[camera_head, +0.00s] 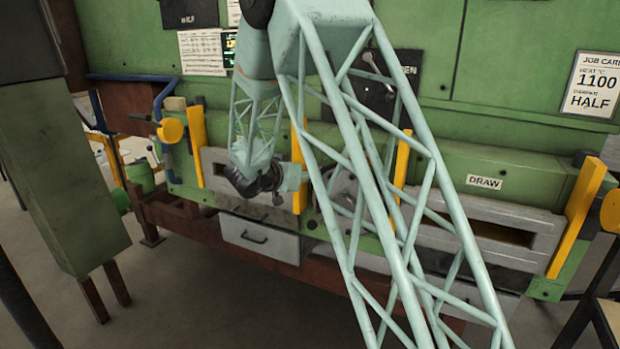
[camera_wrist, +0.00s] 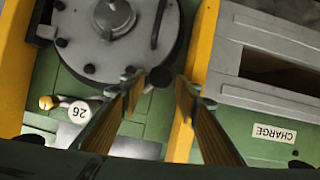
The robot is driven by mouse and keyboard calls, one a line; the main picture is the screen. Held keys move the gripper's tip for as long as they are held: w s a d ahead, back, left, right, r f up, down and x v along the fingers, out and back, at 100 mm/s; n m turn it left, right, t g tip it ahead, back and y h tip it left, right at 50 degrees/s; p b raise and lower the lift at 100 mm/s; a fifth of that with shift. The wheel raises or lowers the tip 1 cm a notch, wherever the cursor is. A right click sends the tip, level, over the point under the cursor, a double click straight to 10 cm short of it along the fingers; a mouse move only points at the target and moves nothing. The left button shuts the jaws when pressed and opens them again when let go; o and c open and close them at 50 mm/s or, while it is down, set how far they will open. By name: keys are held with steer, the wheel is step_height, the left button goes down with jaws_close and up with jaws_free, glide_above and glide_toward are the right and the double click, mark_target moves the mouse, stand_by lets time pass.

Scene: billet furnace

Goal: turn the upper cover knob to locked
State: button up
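A round grey cover (camera_wrist: 118,35) with dark knobs and a curved bar handle is at the upper left of the wrist view. In the camera_head view my arm's lattice hides most of it. I cannot tell which knob is the upper one. In the camera_head view my gripper (camera_head: 290,178) is at the furnace front, partly hidden.
A yellow upright bar (camera_wrist: 193,75) runs beside the cover, close to the right finger. A CHARGE label (camera_wrist: 274,133) and a slotted grey panel (camera_wrist: 270,65) lie right of it. A brass-tipped part (camera_wrist: 47,102) and a round tag (camera_wrist: 80,112) are at lower left.

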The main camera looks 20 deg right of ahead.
steer(key=shift+x, duration=1.05)
steer(key=shift+c, duration=0.3)
steer(key=c, duration=0.5)
